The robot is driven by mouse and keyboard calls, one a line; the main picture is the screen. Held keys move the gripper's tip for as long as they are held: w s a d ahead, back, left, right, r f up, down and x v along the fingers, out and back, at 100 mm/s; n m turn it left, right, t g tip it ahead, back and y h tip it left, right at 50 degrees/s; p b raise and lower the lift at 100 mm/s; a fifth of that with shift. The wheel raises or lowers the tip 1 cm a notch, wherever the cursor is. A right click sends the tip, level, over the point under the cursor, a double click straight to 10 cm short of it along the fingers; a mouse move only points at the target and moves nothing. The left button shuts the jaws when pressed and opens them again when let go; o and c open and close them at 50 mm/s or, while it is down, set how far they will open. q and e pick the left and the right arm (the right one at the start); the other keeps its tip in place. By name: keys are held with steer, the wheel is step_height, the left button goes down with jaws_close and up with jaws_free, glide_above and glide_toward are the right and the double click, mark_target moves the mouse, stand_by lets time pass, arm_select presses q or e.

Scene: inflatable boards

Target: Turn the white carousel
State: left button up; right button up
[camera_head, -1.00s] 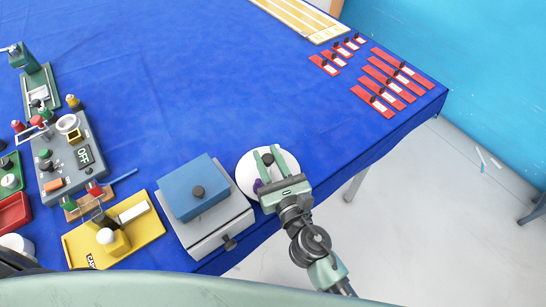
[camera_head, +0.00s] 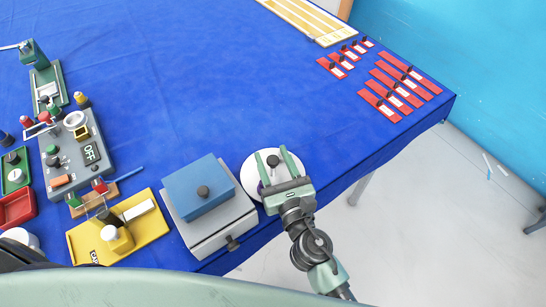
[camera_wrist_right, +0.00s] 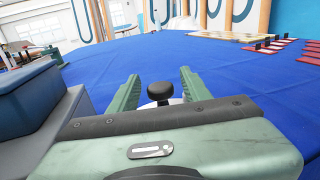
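The white carousel (camera_head: 249,177) is a round white disc near the table's front edge, right of the blue and grey box. A dark round knob (camera_head: 272,160) shows over it. My right gripper (camera_head: 271,151) reaches over the disc from the front, open, with one green finger on each side of the knob. In the right wrist view the knob (camera_wrist_right: 160,91) stands between the spread fingers, with a gap on both sides. The gripper hides much of the disc, and a small purple item (camera_head: 261,187) is partly hidden beside it. My left gripper is not in view.
The blue-lidded grey box (camera_head: 208,220) stands close left of the carousel. A yellow tray (camera_head: 148,232) and a grey control box (camera_head: 70,160) lie farther left. Red strips (camera_head: 400,90) lie at the far right. The middle of the blue table is clear.

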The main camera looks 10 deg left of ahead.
mark_target(275, 165)
steer(key=b+v, duration=0.1)
steer(key=v, duration=0.6)
steer(key=shift+f+b, duration=0.1)
steer(key=shift+b, duration=0.25)
steer(key=shift+s+d, duration=0.2)
steer(key=shift+s, duration=0.15)
